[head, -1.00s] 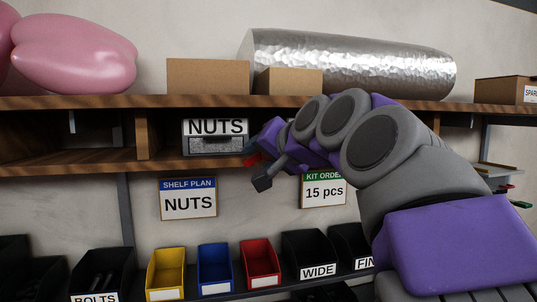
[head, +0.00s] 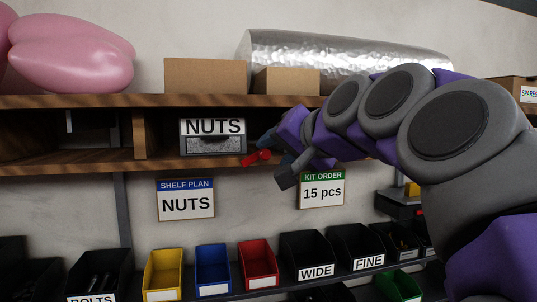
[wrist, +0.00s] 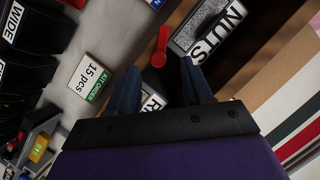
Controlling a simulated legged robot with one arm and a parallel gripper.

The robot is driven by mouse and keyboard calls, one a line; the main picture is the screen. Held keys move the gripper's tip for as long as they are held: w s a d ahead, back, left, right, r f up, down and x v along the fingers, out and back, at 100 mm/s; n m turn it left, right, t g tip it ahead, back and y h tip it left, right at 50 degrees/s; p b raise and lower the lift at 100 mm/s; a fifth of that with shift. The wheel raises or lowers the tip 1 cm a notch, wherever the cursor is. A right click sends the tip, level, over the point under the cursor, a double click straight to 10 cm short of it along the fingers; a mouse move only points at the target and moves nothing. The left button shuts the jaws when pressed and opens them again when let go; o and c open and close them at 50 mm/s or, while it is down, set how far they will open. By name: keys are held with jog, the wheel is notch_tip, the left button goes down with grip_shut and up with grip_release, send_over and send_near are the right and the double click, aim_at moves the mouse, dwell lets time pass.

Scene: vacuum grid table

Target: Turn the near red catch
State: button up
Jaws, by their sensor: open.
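The near red catch (head: 256,157) sits at the front edge of the shelf, just right of the NUTS box (head: 212,137). In the wrist view the red catch (wrist: 160,50) has a round end towards me and a lever pointing away, beside the NUTS box (wrist: 208,30). My gripper (wrist: 160,86) is open and empty, with one dark blue finger on each side of the catch's line. The catch lies just beyond the fingertips, apart from them. In the head view my gripper (head: 268,144) is beside the catch and partly hidden by my wrist.
A labelled box (wrist: 152,103), partly hidden, shows between the fingers. The wooden shelf (head: 70,165) has an upper board (head: 60,101) close above my gripper. A KIT ORDER sign (head: 322,190) and a SHELF PLAN sign (head: 186,200) hang below. Coloured bins (head: 213,270) stand lower down.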

jog(key=v, duration=1.4)
jog(key=shift+d+f+p, duration=0.2)
jog(key=shift+f+p, duration=0.1)
jog(key=shift+p, duration=0.1)
dwell(0.6)
jog(key=shift+s+d, duration=0.1)
dwell(0.4)
jog(key=v, duration=1.7)
jog(key=shift+p, duration=0.35)
jog(key=shift+s+r, duration=0.1)
